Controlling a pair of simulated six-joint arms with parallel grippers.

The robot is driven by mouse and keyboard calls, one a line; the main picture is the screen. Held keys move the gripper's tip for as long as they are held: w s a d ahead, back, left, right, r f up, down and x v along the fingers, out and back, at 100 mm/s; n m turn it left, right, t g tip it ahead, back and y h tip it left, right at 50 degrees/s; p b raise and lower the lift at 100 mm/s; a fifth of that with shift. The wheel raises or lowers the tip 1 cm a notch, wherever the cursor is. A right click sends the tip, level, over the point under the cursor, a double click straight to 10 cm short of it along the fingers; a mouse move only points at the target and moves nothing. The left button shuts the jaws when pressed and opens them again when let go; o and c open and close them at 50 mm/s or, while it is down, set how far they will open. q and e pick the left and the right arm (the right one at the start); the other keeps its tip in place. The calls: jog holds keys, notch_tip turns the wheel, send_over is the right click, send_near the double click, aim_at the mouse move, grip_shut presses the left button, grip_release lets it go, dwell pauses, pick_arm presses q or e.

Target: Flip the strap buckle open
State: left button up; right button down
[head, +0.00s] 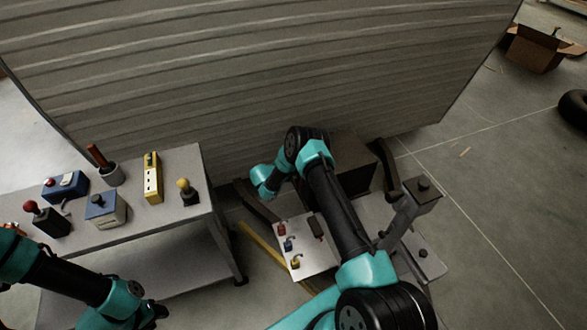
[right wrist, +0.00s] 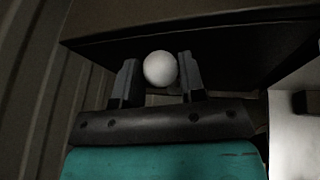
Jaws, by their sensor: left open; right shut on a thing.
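A white ball-shaped knob (right wrist: 160,68) sits between the two dark fingers of my right gripper (right wrist: 158,76) in the right wrist view. The gripper is shut on it, just below a dark box edge. I cannot tell whether this knob belongs to the strap buckle; no strap or buckle can be made out clearly. In the head view my right arm reaches towards the dark box (head: 348,158) at the foot of the camper wall, and its gripper is hidden. My left gripper (head: 150,314) is low at the left, by the bottom edge, open and apart from the bench.
The ribbed camper wall (head: 250,75) fills the back. A grey bench (head: 150,222) at left carries several knobbed and levered devices. A light panel (head: 300,262) with small coloured fittings lies beside my right arm.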

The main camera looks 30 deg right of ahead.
jog(key=shift+w+a+f+n+h, duration=0.1)
jog(key=shift+a+f+n+h, duration=0.25)
jog(key=shift+a+h, duration=0.55)
jog(key=shift+w+a+f+n+h, duration=0.2)
jog(key=shift+a+f+h, duration=0.3)
jog(key=shift+h, duration=0.75)
jog(key=shift+w+a+f+n+h, duration=0.1)
jog(key=shift+a+f+n+h, duration=0.2)
jog(key=shift+a+h, duration=0.6)
jog(key=shift+d, duration=0.15)
jog(key=c, duration=0.7)
grip_release()
jog(key=a+f, duration=0.1)
jog(key=a, duration=0.4)
jog(key=s+a+f, duration=0.1)
jog(key=a, duration=0.5)
jog(key=a+f, duration=0.1)
jog(key=a, duration=0.5)
jog(key=shift+s+f, duration=0.15)
jog(key=shift+f, duration=0.25)
jog(key=shift+c, duration=0.3)
